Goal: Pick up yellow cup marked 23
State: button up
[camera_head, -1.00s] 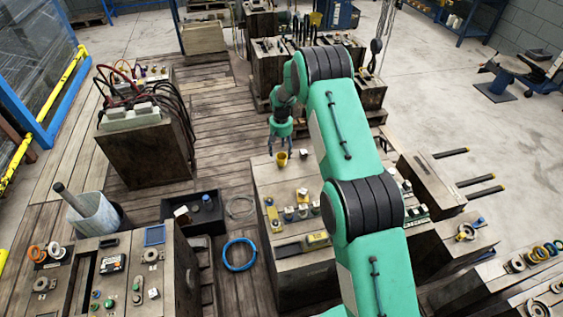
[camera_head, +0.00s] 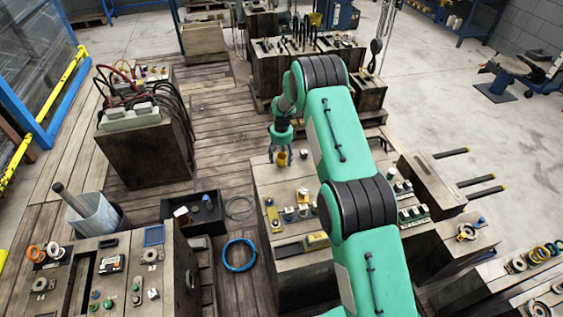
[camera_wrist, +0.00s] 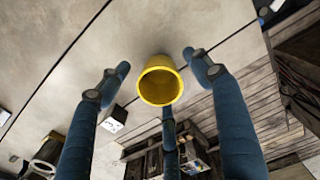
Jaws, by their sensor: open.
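The yellow cup (camera_head: 282,158) stands on top of the wooden mould block (camera_head: 265,178) in the middle of the head view. In the wrist view the cup (camera_wrist: 160,82) is seen from above, open mouth showing. No marking can be read on it. My gripper (camera_head: 281,157) is right at the cup, pointing down. In the wrist view my gripper's blue fingers (camera_wrist: 160,85) are spread wide around the cup, one at the left, one at the right and one below. They appear apart from it.
A small white-and-black block (camera_wrist: 114,119) lies near the left finger in the wrist view. Several small fittings (camera_head: 290,212) stand on the same mould block nearer the camera. A black bin (camera_head: 193,211) and a blue ring (camera_head: 240,254) lie on the floor to the left.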

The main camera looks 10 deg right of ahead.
dwell(0.6)
jog(key=c, duration=1.3)
jog(key=shift+o, duration=0.2)
jog(key=shift+r, duration=0.1)
jog(key=shift+r, duration=0.45)
notch_tip(320, 180, up, 3)
jog(key=shift+f+p, duration=0.15)
jog(key=shift+p, duration=0.15)
jog(key=s, duration=1)
jog(key=s+r+p, duration=0.1)
jog(key=s, duration=0.5)
jog(key=shift+a, duration=0.3)
